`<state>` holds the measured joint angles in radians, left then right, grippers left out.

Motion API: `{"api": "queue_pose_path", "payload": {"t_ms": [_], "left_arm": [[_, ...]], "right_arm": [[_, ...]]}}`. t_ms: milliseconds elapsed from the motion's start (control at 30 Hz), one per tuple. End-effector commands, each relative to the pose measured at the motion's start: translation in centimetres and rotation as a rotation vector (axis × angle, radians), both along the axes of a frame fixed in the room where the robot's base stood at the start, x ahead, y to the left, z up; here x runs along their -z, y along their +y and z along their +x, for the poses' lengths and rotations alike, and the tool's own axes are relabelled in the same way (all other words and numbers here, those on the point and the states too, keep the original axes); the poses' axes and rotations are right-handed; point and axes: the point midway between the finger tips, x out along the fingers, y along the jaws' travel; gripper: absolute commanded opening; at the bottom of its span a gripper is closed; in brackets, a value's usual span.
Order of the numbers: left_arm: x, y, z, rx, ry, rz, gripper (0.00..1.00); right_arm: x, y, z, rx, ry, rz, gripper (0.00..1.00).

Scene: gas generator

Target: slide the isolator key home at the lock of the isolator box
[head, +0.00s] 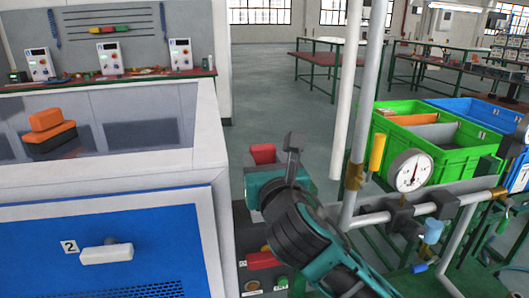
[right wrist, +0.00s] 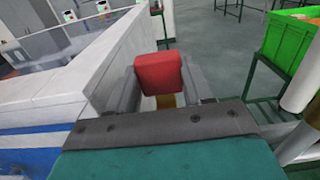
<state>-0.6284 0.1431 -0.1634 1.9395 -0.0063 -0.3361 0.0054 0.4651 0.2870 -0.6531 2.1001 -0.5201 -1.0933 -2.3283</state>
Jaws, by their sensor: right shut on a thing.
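The isolator key, with a red head, is held between the fingers of my right gripper (head: 277,156). In the right wrist view the red key (right wrist: 158,72) sits upright between the two grey fingers, with a brass-coloured part showing under it. In the head view the key's red head (head: 263,153) shows just left of a finger. A dark box (head: 241,248), which looks like the isolator box, stands below my gripper with a red part and a green button. My gripper and wrist cover much of it. The lock and the key's lower end are hidden, so I cannot tell whether they touch.
Pipes with a pressure gauge (head: 410,171) stand at right, before a green crate (head: 440,140). Floor is open behind.

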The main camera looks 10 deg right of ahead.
Motion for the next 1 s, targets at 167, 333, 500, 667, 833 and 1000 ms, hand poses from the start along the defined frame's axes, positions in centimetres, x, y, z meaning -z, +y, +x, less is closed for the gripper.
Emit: {"api": "queue_pose_path", "payload": {"t_ms": [167,333,500,667,833,1000], "left_arm": [[0.7,0.0,0.2,0.0,-0.004,0.001,0.43],[0.8,0.0,0.4,0.0,-0.008,0.001,0.43],[0.8,0.0,0.4,0.0,-0.008,0.001,0.43],[0.8,0.1,0.4,0.0,-0.008,0.001,0.43],[0.8,0.1,0.4,-0.001,-0.007,0.0,0.43],[0.9,0.1,0.2,-0.001,-0.004,0.001,0.43]], "right_arm": [[1.5,0.0,0.0,0.001,-0.001,-0.001,0.18],[2.2,0.0,0.0,0.001,-0.001,0.001,0.18],[2.3,0.0,0.0,0.0,-0.001,0.001,0.18],[2.3,0.0,0.0,0.0,-0.001,0.001,0.18],[2.2,0.0,0.0,0.0,-0.001,0.001,0.18],[2.2,0.0,0.0,0.0,-0.001,0.0,0.18]]}}
